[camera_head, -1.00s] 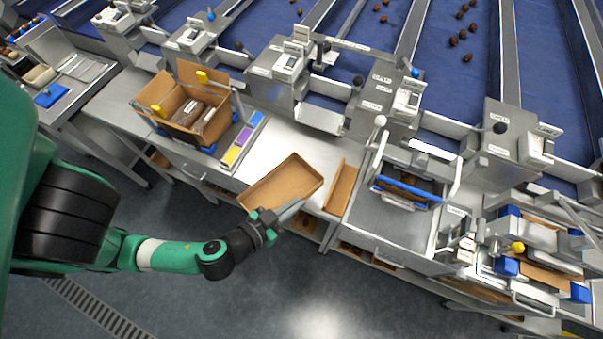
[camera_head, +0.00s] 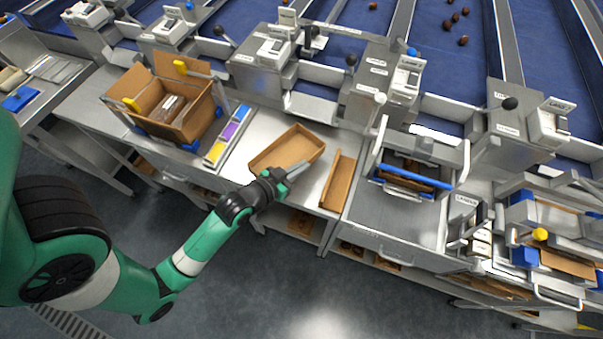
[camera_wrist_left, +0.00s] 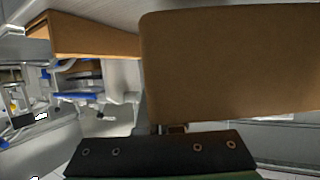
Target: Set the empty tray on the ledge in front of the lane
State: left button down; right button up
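The empty tray (camera_head: 283,153) is a shallow brown cardboard tray with nothing in it, over the steel ledge (camera_head: 258,122) in front of the lane. My left gripper (camera_head: 290,173) is shut on its near right side. In the left wrist view the tray (camera_wrist_left: 230,60) fills the upper right, close in front of the gripper (camera_wrist_left: 170,130); the fingertips are mostly hidden there. Whether the tray touches the ledge or hangs just above it, I cannot tell. My right gripper is not in view.
A narrow brown cardboard piece (camera_head: 338,182) lies close right of the tray. Steel lane gates (camera_head: 315,104) stand behind. Further right is a station with a blue bar (camera_head: 414,178).

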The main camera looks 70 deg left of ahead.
pick_arm(q)
jog(key=shift+w+a+f, duration=0.15)
jog(key=shift+f, duration=0.1)
jog(key=f, duration=0.1)
jog(key=f+b, duration=0.2)
jog(key=shift+w+a+f, duration=0.2)
jog(key=shift+a+f, duration=0.1)
jog(key=shift+f, duration=0.25)
jog(key=c, duration=1.1)
grip_release()
